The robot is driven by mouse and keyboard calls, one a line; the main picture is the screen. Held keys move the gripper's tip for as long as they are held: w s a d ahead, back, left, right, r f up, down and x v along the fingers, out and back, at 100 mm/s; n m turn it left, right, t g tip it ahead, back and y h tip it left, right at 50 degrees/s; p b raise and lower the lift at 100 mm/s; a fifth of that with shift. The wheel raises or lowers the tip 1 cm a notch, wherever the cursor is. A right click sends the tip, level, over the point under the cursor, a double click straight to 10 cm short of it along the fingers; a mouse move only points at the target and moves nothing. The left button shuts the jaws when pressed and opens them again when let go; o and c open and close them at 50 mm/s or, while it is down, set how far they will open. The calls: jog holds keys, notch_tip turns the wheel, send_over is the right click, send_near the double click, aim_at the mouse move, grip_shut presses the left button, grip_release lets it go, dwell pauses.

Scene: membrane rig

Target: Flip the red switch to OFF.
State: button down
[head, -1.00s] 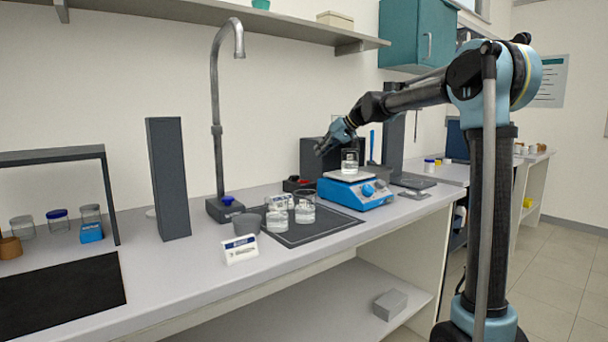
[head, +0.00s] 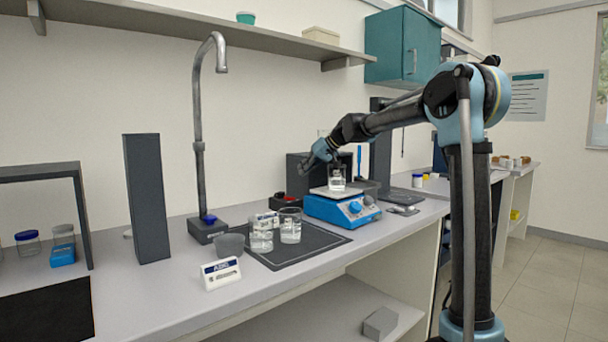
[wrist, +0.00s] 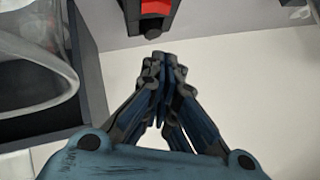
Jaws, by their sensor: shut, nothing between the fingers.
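The red switch (wrist: 155,7) shows at the top of the wrist view, set in a dark housing (wrist: 153,26). In the head view a small patch of red shows on a dark box (head: 283,201) on the bench behind the black mat. My gripper (wrist: 160,62) is shut and empty, with its fingertips just below the switch housing in the wrist view and apart from it in the picture. In the head view my gripper (head: 304,170) is above the bench, by the blue hotplate. Which way the switch is tipped cannot be told.
A blue hotplate (head: 340,211) bears a glass beaker (head: 337,180), close to my gripper. Two more beakers (head: 261,238) stand on the black mat (head: 300,256). A metal spout (head: 198,120) rises on the left. A clear rounded vessel (wrist: 35,60) fills the wrist view's left side.

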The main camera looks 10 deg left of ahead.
send_over(289, 198)
jog(key=w, duration=0.3)
jog(key=f, duration=0.5)
jog(key=shift+s+d, duration=0.15)
jog(key=shift+d, duration=0.1)
jog(key=shift+s+a+f, duration=0.1)
jog(key=shift+s+f, duration=0.15)
jog(key=shift+f, duration=0.25)
jog(key=shift+s+a+f, duration=0.1)
jog(key=shift+s+f, duration=0.1)
jog(key=shift+f, duration=0.3)
jog(key=shift+s+a+f, duration=0.15)
jog(key=shift+s+f, duration=0.05)
jog(key=shift+f, duration=0.5)
